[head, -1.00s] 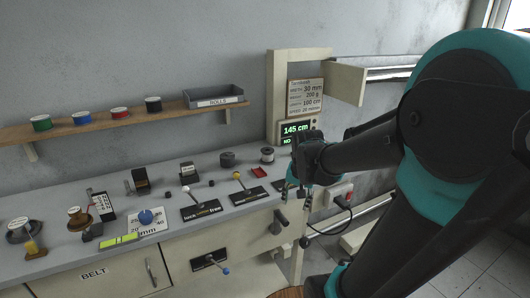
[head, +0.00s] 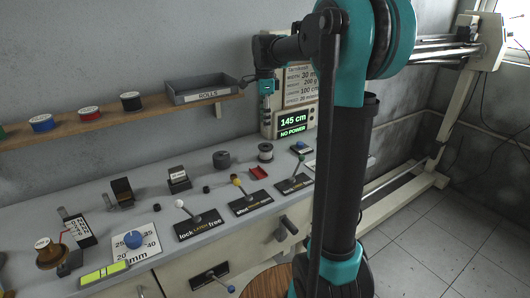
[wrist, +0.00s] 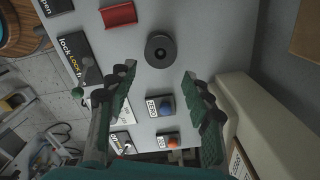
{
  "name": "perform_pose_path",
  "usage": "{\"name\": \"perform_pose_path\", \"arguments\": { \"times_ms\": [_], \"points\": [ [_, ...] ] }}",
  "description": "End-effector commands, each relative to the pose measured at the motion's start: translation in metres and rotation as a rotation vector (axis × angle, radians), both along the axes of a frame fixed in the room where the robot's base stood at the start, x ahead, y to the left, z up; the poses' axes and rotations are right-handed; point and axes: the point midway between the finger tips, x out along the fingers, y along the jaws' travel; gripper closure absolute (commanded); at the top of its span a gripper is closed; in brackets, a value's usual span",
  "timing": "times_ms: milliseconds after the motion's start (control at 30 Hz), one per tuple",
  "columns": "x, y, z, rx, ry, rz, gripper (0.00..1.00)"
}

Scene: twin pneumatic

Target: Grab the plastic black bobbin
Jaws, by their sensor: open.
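A dark round bobbin with a centre hole (wrist: 161,50) lies below my gripper in the wrist view, just beyond the fingertips. It seems to be the spool with a paler middle (head: 265,152) on the bench in the head view. A black spool (head: 131,101) sits on the shelf. I cannot tell for certain which is the plastic black bobbin. My gripper (head: 267,90) hangs above the bench near the shelf's right end. Its fingers are apart and empty in the wrist view (wrist: 158,74).
A red piece (head: 258,173) lies before the spool, with lever plates (head: 251,203) further forward. The display box (head: 292,125) rises behind, right of the shelf (head: 60,133) and ROLLS tray (head: 205,92). Blue (wrist: 159,106) and red buttons (wrist: 168,140) show in the wrist view.

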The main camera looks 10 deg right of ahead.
Motion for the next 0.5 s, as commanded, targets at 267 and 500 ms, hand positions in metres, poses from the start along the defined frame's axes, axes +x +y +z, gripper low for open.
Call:
{"name": "perform_pose_path", "arguments": {
  "times_ms": [267,500],
  "points": [
    [0.000,-0.001,-0.054,0.000,0.000,0.001,0.50],
    [0.000,-0.001,-0.074,0.000,-0.001,0.001,0.50]
  ]
}}
